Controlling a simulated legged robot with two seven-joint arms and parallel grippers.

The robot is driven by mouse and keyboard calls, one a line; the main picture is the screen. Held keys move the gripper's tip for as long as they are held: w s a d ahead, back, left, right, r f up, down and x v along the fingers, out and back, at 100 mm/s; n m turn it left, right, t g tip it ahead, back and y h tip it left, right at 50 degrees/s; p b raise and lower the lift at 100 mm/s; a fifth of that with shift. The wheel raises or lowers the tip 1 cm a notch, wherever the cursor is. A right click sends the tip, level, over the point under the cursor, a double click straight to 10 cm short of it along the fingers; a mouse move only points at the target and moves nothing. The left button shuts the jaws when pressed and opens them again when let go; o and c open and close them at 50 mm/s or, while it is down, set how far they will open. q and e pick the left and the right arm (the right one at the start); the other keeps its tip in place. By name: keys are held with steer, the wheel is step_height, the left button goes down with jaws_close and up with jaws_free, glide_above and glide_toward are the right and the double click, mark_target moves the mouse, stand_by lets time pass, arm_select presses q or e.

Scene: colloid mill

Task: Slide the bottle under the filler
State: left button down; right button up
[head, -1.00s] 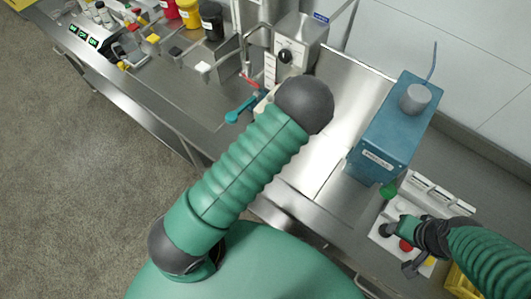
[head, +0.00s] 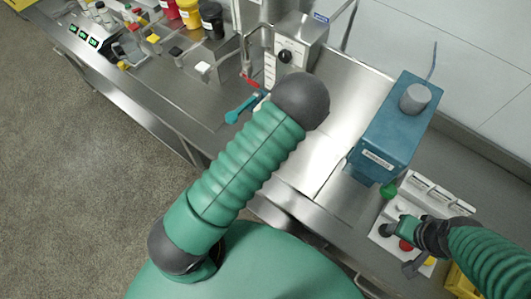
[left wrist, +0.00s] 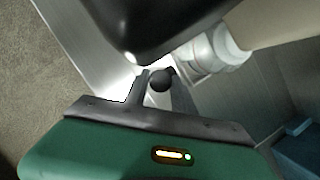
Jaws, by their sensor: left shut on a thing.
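In the left wrist view, a pale, partly clear bottle-like thing (left wrist: 203,58) with a ringed end lies just beyond my left gripper (left wrist: 155,88). The gripper is shut, apparently on this bottle, though the contact is partly hidden by dark parts. In the head view, my green left arm hides that gripper and most of what it holds. A blue box-shaped machine (head: 385,130) with a grey cylinder on top stands at the right; I cannot tell whether it is the filler. My right gripper (head: 397,230) is over a white button box; its jaws are unclear.
The button box (head: 407,247) has a red button and stands at the bench's front right. A steel unit with a dial (head: 287,57) stands at the back centre, near a teal handle (head: 240,108). Colored containers (head: 190,14) stand at the back left. Bare steel lies left of the blue machine.

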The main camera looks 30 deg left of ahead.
arm_select(q)
steer(key=a, duration=0.3)
steer(key=shift+w, duration=0.1)
steer(key=shift+a, duration=0.4)
steer(key=c, duration=1.3)
jaws_free()
steer(key=shift+c, duration=0.2)
steer(key=shift+r, duration=0.1)
steer(key=shift+d+r, duration=0.1)
steer(key=shift+r, duration=0.25)
steer(key=v, duration=1.6)
